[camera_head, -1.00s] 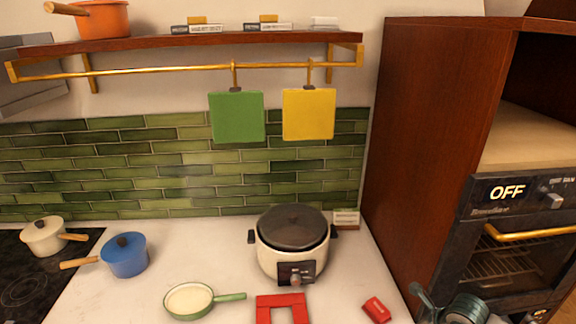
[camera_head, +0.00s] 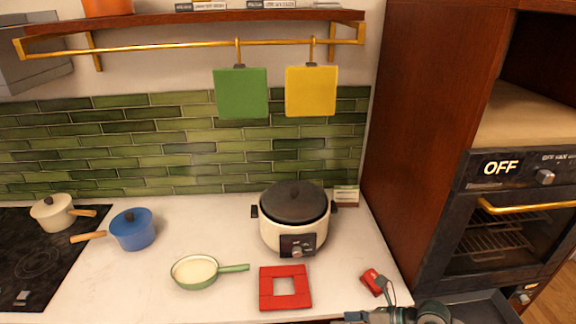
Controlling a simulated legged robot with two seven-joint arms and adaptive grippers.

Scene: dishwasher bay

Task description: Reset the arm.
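My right arm comes in at the bottom right. Its grey and teal gripper (camera_head: 366,299) is partly cut off by the bottom edge. Its two fingers look spread apart with nothing between them. One finger appears over or beside a small red block (camera_head: 371,281) at the counter's front right; I cannot tell whether they touch. My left gripper is not in view.
A cream cooker (camera_head: 293,232) stands mid-counter behind a red square trivet (camera_head: 300,302). A green pan (camera_head: 195,272), blue pot (camera_head: 132,229) and cream pot (camera_head: 55,212) are to the left. The oven (camera_head: 500,225) is at the right.

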